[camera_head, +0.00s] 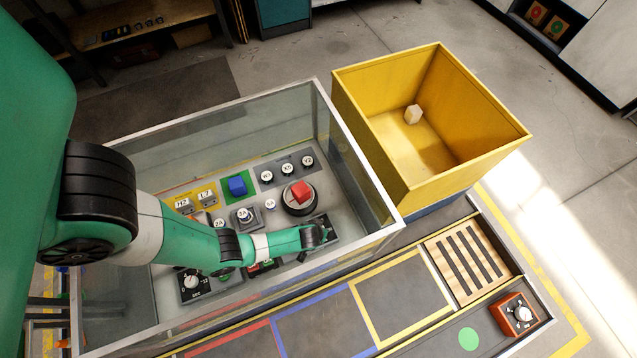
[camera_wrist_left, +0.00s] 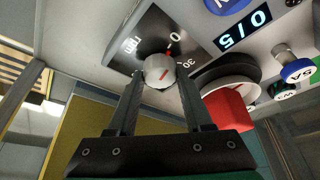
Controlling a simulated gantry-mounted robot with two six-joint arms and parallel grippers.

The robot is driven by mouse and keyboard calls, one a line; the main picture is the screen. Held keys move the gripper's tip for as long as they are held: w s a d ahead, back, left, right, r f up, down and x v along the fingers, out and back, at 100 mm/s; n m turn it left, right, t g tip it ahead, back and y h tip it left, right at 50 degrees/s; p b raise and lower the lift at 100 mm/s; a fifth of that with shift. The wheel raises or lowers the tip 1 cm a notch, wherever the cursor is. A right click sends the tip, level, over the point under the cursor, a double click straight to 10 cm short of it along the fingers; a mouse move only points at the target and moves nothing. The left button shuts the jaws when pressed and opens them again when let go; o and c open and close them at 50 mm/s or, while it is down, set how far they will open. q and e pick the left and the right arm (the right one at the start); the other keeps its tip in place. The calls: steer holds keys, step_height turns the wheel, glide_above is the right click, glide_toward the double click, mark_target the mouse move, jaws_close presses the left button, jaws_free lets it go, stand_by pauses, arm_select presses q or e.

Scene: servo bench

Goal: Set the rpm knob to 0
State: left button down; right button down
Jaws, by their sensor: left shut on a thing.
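The rpm knob (camera_wrist_left: 160,70) is a small grey round knob with a red line on its face. It sits on a dark dial plate (camera_wrist_left: 148,28) marked "rpm", with a 0 and a 30 beside the knob. My left gripper (camera_wrist_left: 160,80) has a finger on each side of the knob and is shut on it. The red line points roughly toward the 0 side; its exact setting is hard to read. In the head view my left gripper (camera_head: 322,235) is inside the glass-walled case, at the right end of the panel, and hides the knob. My right gripper is out of view.
The case's metal rim (camera_head: 362,155) surrounds my arm. A yellow bin (camera_head: 490,148) stands to the right. An orange knob box (camera_head: 516,316) sits at the lower right.

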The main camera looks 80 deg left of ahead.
arm_select(q)
steer(key=shift+s, duration=0.1)
steer(key=shift+c, duration=1.5)
jaws_free()
steer(key=p+v, duration=0.9)
steer(key=v, duration=0.2)
steer(key=shift+r, duration=0.3)
steer(key=shift+d, duration=0.1)
